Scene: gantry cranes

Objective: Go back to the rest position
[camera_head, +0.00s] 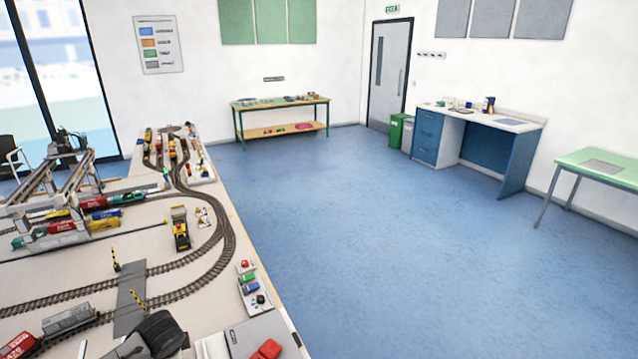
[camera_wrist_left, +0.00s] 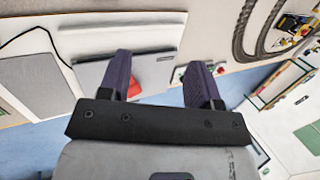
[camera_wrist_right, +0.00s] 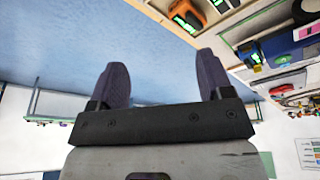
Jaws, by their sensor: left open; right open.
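My left gripper (camera_wrist_left: 160,80) shows in the left wrist view with its two dark fingers apart and nothing between them. My right gripper (camera_wrist_right: 164,82) shows in the right wrist view, also with its fingers apart and empty. In the head view no gripper fingers can be made out; a dark rounded shape at the bottom left may be part of my own arm. The model railway table (camera_head: 110,235) fills the left of the head view, with its tracks, trains and gantry cranes (camera_head: 65,175).
A control panel with a red button (camera_head: 246,265) sits at the table's right edge. The blue floor (camera_head: 370,230) to the right is open. A green-framed workbench (camera_head: 280,104), a blue desk (camera_head: 428,135) and a green-topped table (camera_head: 600,165) stand along the walls.

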